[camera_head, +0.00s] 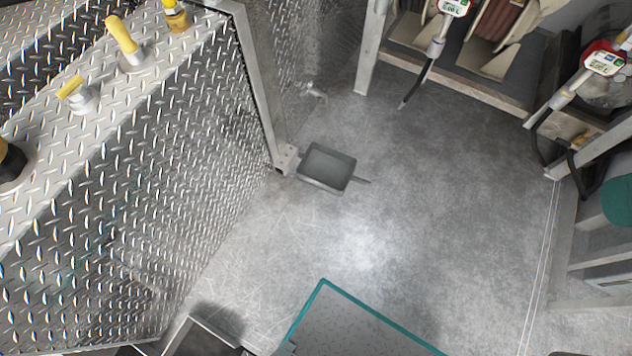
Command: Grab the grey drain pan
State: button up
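The grey drain pan (326,168) sits flat on the metal floor near the middle of the head view. It is a shallow, square-cornered pan with a raised rim and looks empty. A thin spout or handle sticks out from its right side. Its left corner lies close to the foot of a metal post (284,158); I cannot tell if they touch. My gripper does not show in this view.
A tall diamond-plate cabinet (150,170) with yellow-handled valves (123,38) fills the left. Hose reels (505,35) and dispensing nozzles stand along the back. A teal-edged plate (350,325) is at the bottom. The floor right of the pan is clear.

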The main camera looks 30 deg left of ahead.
aim_at(330, 171)
jog(key=u, duration=1.25)
jog(key=i, duration=0.45)
jog(key=z, duration=0.1)
jog(key=k, duration=1.2)
jog(key=z, duration=0.9)
jog(key=i, duration=1.65)
jog(key=u, duration=0.55)
